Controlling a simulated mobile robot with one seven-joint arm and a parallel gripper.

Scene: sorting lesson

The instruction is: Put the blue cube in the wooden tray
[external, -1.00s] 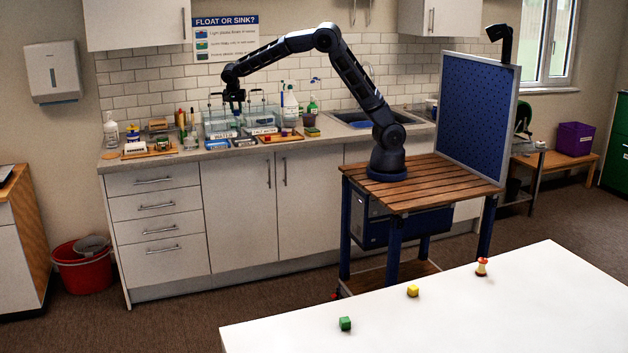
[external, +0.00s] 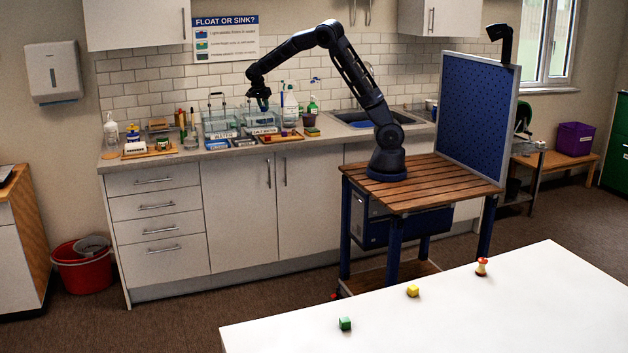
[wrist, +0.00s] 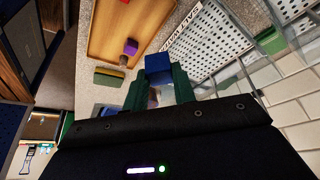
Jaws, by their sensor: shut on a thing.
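The cube is too small to make out clearly in the external view. The wooden tray (wrist: 108,38) lies just beyond the cube, to the upper left in the wrist view. In the external view the tray (external: 292,138) is at the counter's front edge, below and right of my gripper. A purple block (wrist: 130,47) and part of a red thing (wrist: 125,1) are in it.
A clear tank (external: 262,117) stands behind the tray, with another tank (external: 220,122) to its left. Its perforated white insert (wrist: 205,40) shows beside the cube in the wrist view. A sponge (wrist: 108,77) lies beside the tray. Bottles (external: 290,103) stand at the back.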

